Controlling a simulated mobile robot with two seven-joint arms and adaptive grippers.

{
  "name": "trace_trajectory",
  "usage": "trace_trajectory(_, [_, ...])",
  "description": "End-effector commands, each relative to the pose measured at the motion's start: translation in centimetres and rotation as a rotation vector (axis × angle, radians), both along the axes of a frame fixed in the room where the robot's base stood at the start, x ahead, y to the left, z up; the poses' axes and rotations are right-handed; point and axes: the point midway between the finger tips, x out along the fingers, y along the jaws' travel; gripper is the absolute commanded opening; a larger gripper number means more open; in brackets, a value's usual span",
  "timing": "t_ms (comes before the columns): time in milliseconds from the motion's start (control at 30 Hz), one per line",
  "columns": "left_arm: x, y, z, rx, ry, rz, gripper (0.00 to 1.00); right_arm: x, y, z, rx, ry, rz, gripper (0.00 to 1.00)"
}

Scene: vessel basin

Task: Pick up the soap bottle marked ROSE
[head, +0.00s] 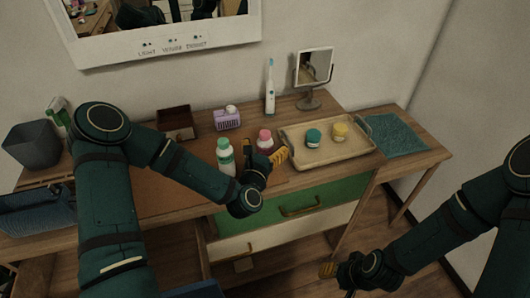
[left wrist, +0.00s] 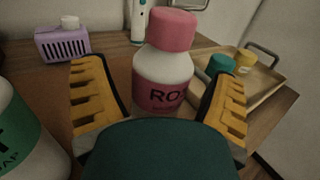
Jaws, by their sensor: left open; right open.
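The bottle with a pink cap and a dark pink label (left wrist: 165,65) stands upright in the left wrist view; the letters "RO" show and the rest of the word is cut off. In the head view this bottle (head: 265,138) stands near the middle of the table, partly hidden by my gripper. My left gripper (head: 273,159) is open, with its yellow fingers (left wrist: 160,105) on either side of the bottle's lower part in the left wrist view. I cannot tell whether they touch it. My right gripper (head: 335,272) is open and empty, low in front of the table.
A white bottle with a green label (head: 226,157) stands just left of my left gripper; it also shows in the left wrist view (left wrist: 22,130). A tray (head: 312,159) with two jars is to the right. A purple basket (head: 227,120) and an electric toothbrush (head: 270,90) stand behind.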

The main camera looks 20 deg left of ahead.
Motion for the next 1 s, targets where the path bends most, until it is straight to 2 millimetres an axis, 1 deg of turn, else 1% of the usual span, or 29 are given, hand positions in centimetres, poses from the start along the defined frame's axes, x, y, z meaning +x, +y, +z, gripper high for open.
trace_trajectory(100, [0.0,0.0,0.0,0.000,0.000,0.000,0.85,0.0,0.0,0.0,0.000,0.000,0.000,0.47])
trace_trajectory(167, [0.0,0.0,0.0,0.000,0.000,0.000,0.64,0.0,0.0,0.0,0.000,0.000,0.000,0.47])
trace_trajectory(200, [0.0,0.0,0.0,0.000,0.000,0.000,0.50,0.0,0.0,0.0,0.000,0.000,0.000,0.47])
trace_trajectory(267, [0.0,0.0,0.0,0.000,0.000,0.000,0.29,0.0,0.0,0.0,0.000,0.000,0.000,0.47])
trace_trajectory(300, [0.0,0.0,0.0,0.000,0.000,0.000,0.15,0.0,0.0,0.0,0.000,0.000,0.000,0.47])
trace_trajectory(333, [0.0,0.0,0.0,0.000,0.000,0.000,0.05,0.0,0.0,0.0,0.000,0.000,0.000,0.47])
trace_trajectory(567, [0.0,0.0,0.1,0.000,-0.002,0.000,0.05,0.0,0.0,0.0,0.000,0.000,0.000,0.47])
trace_trajectory(667, [0.0,0.0,0.6,0.000,-0.003,0.000,0.05,0.0,0.0,0.2,0.000,0.000,0.000,0.47])
trace_trajectory(767, [0.0,0.1,1.9,0.000,-0.005,0.001,0.05,-0.1,0.0,0.6,0.000,0.002,0.001,0.47])
trace_trajectory(1000, [0.0,0.1,6.7,0.001,-0.005,-0.001,0.05,-0.3,0.0,1.9,0.001,0.008,0.002,0.47])
